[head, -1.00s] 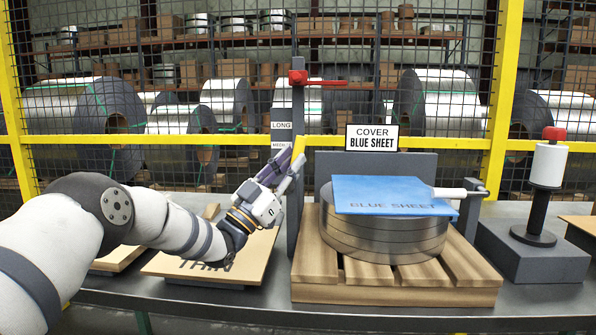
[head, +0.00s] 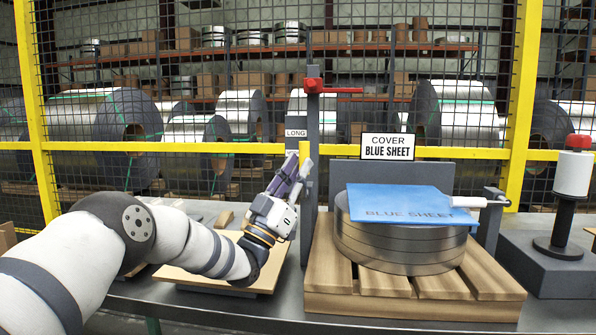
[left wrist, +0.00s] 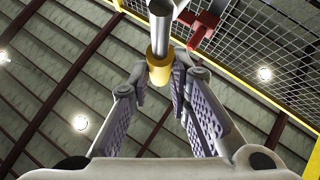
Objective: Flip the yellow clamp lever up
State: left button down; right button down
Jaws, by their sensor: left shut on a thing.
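The yellow clamp lever (head: 305,150) is upright beside the dark grey post with the red top, partly hidden by my fingers in the head view. In the left wrist view its yellow part (left wrist: 160,70), on a pale rod, is between my finger pads. My left gripper (head: 302,165) reaches up from the left and is shut on the lever; its fingers (left wrist: 158,85) are on both sides of it. My right gripper is not in view.
A dark grey post (head: 312,130) carries a red arm (head: 335,90). A wooden pallet (head: 340,280) holds a steel strip coil (head: 395,250) under a blue sheet (head: 410,203). A white-topped stand (head: 572,175) is at right. A yellow-framed mesh fence (head: 525,100) stands behind.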

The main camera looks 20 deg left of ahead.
pick_arm(q)
jog(key=c, duration=1.5)
grip_release()
jog(key=shift+a, duration=0.1)
jog(key=v, duration=0.7)
jog(key=shift+s+f, duration=0.1)
jog(key=shift+f, duration=0.1)
